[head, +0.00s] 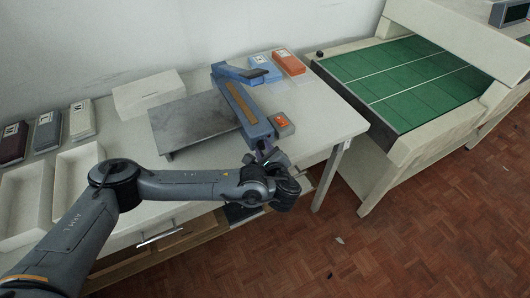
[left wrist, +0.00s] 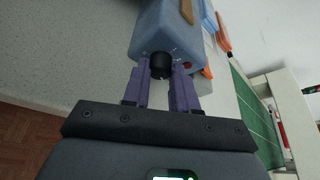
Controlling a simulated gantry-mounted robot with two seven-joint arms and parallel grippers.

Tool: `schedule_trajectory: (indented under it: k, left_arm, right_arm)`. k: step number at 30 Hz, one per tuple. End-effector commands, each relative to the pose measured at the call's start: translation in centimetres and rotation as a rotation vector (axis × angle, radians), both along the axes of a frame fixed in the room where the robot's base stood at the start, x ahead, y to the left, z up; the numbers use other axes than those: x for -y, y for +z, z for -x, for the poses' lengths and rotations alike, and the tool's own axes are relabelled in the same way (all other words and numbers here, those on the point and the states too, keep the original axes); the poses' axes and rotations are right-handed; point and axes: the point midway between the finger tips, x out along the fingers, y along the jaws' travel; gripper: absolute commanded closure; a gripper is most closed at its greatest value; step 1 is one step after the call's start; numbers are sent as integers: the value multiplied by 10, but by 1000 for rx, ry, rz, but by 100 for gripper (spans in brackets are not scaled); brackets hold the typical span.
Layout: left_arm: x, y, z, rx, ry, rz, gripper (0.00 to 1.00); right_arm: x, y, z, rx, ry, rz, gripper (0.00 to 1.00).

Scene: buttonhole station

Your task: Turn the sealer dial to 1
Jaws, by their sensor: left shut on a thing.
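The sealer (head: 262,128) is a long blue-grey bar device with a brown strip, standing on the white table. Its end face (left wrist: 175,42) fills the upper middle of the left wrist view. The black round dial (left wrist: 161,65) sits on that face, with small pale marks around it too small to read. My left gripper (left wrist: 162,75) has its two purple fingers shut on the dial, one on each side. In the head view my left gripper (head: 266,156) is at the near end of the sealer, and the dial is hidden there. My right gripper is not in view.
A grey metal plate (head: 190,122) lies left of the sealer. Orange (head: 288,62) and blue (head: 262,68) packs lie behind it, and a small grey box with an orange top (head: 283,124) stands right beside it. White trays (head: 22,205) are at left. A green-topped conveyor (head: 410,80) stands at right.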

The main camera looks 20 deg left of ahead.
Motion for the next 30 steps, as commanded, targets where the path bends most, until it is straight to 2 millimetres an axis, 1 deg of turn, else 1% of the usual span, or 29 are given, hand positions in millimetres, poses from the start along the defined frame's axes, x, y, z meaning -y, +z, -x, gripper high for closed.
schedule_trajectory:
  k: [1,4,17,18,22,30]
  left_arm:
    - [-1,-1,0,11,1,7,100]
    - [-1,-1,0,25,1,19,100]
    - [0,0,0,32,1,25,100]
    - [0,0,0,31,0,25,68]
    - [0,0,0,31,0,25,48]
    - [0,0,0,31,0,24,47]
  right_arm:
    - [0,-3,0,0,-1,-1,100]
    - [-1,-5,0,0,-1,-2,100]
    - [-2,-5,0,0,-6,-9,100]
    - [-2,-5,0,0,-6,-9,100]
    - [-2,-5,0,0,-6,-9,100]
    - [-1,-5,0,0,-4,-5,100]
